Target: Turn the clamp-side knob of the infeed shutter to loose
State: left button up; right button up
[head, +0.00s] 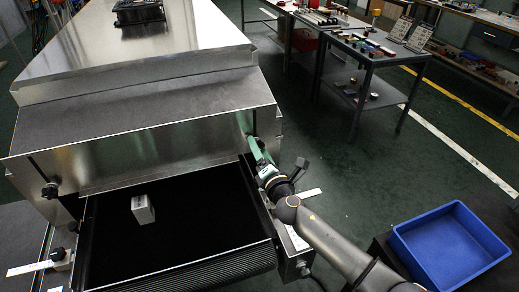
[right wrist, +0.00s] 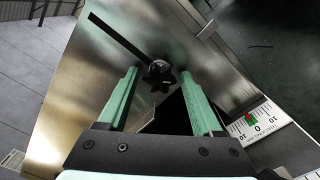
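The infeed shutter is the metal front plate (head: 150,160) above the dark belt of the dryer. A black star-shaped knob (right wrist: 160,76) sits on this plate below a dark slot in the right wrist view. My right gripper (right wrist: 160,72) is open, its two green fingers on either side of the knob, with a visible gap to each finger. I cannot tell how deep the knob lies between them. In the head view my right gripper (head: 252,142) reaches the plate's right end and hides that knob. Another black knob (head: 50,190) is at the plate's left end. My left gripper is not in view.
A pale block (head: 143,209) stands on the black belt (head: 190,225). A scale with a red-green pointer (right wrist: 250,122) lies right of my fingers. A black lever (head: 300,165) rises beside my right wrist. A blue bin (head: 450,240) is at the right.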

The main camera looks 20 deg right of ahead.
jog(key=shift+o, duration=1)
jog(key=shift+s, duration=0.1)
jog(key=s, duration=1.2)
jog(key=shift+s+d, duration=0.15)
jog(key=shift+d, duration=0.1)
